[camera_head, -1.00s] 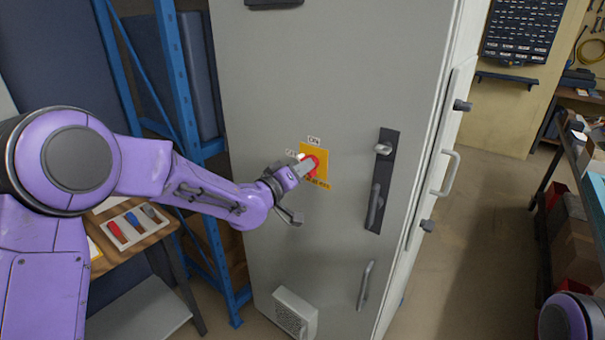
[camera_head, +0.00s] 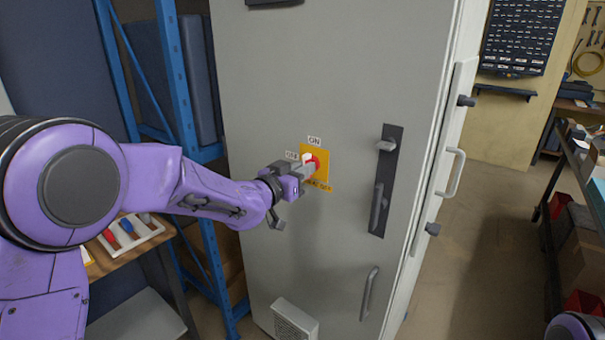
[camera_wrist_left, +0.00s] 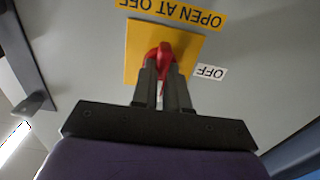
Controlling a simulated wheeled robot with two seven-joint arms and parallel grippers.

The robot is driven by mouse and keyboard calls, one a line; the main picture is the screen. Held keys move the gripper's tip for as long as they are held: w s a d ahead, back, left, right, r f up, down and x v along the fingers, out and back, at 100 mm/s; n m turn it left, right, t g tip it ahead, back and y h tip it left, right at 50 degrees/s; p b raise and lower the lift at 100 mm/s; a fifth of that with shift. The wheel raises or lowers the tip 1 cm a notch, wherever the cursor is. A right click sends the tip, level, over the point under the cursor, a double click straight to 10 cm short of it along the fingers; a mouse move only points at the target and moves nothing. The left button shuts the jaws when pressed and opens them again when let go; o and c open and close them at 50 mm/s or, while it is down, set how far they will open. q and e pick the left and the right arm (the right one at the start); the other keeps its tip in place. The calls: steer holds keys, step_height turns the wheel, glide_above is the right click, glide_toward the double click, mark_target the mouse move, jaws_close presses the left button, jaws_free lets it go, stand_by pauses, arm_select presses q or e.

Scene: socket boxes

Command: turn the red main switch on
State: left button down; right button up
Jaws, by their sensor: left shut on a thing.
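The red main switch (camera_head: 316,162) sits on a yellow plate (camera_head: 322,152) on the grey cabinet door. An ON label (camera_head: 314,140) is above the plate and an OFF label (camera_head: 292,155) is to its left. My left gripper (camera_head: 304,170) is shut on the switch from the left. In the left wrist view, both fingers (camera_wrist_left: 162,85) clasp the red knob (camera_wrist_left: 165,50), with a white mark between them. The ON label is hidden there. The switch's exact angle is hard to tell. My right gripper is out of view.
A black door handle (camera_head: 380,185) and a grey pull handle (camera_head: 369,292) are to the right on the door. A vent box (camera_head: 292,320) is low on the cabinet. Blue shelving (camera_head: 180,90) and a small table with a tray (camera_head: 130,232) stand left. Floor is open at right.

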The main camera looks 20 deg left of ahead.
arm_select(q)
steer(key=shift+m, duration=0.3)
steer(key=c, duration=1.1)
jaws_free()
steer(key=shift+c, duration=0.2)
steer(key=b+v, duration=0.1)
steer(key=v, duration=0.9)
steer(key=shift+s, duration=0.25)
